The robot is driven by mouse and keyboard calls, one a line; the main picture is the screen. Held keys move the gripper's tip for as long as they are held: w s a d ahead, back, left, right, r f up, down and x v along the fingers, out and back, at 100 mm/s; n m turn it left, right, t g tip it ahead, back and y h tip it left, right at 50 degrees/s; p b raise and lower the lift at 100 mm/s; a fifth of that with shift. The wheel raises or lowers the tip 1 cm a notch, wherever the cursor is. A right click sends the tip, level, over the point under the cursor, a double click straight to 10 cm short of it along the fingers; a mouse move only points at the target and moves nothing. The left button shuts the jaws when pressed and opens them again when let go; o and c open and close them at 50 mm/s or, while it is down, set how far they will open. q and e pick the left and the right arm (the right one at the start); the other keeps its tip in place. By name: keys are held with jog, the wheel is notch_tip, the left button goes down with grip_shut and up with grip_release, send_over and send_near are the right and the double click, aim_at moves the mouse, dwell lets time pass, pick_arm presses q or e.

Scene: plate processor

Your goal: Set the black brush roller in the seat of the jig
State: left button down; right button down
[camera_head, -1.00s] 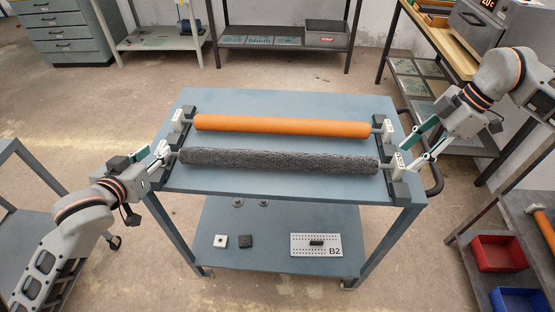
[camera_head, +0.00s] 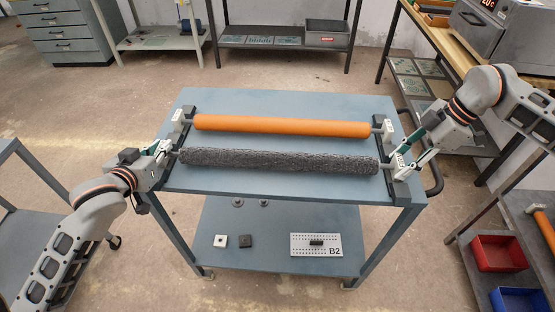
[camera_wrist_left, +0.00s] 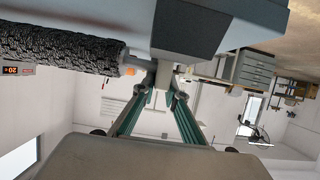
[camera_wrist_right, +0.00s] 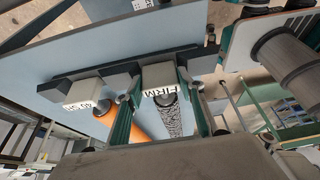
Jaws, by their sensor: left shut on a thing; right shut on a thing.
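The black brush roller (camera_head: 280,160) lies level along the near side of a blue-grey table, in front of an orange roller (camera_head: 280,126). Its ends reach dark end bars (camera_head: 391,185) with pale blocks; a block marked FIRM (camera_wrist_right: 159,82) shows in the right wrist view. My left gripper (camera_head: 169,151) is shut at the roller's left end, around the short shaft end (camera_wrist_left: 142,65). My right gripper (camera_head: 399,164) is shut at the right end, beside the FIRM block. The exact contact of the fingers is partly hidden. I cannot tell which fixture is the jig.
The blue-grey table (camera_head: 270,185) has a lower shelf with a pegboard marked B2 (camera_head: 316,245) and small square parts. A grey bin (camera_head: 327,33) sits on the back shelf.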

pick_arm(q)
jog(key=shift+r, duration=0.1)
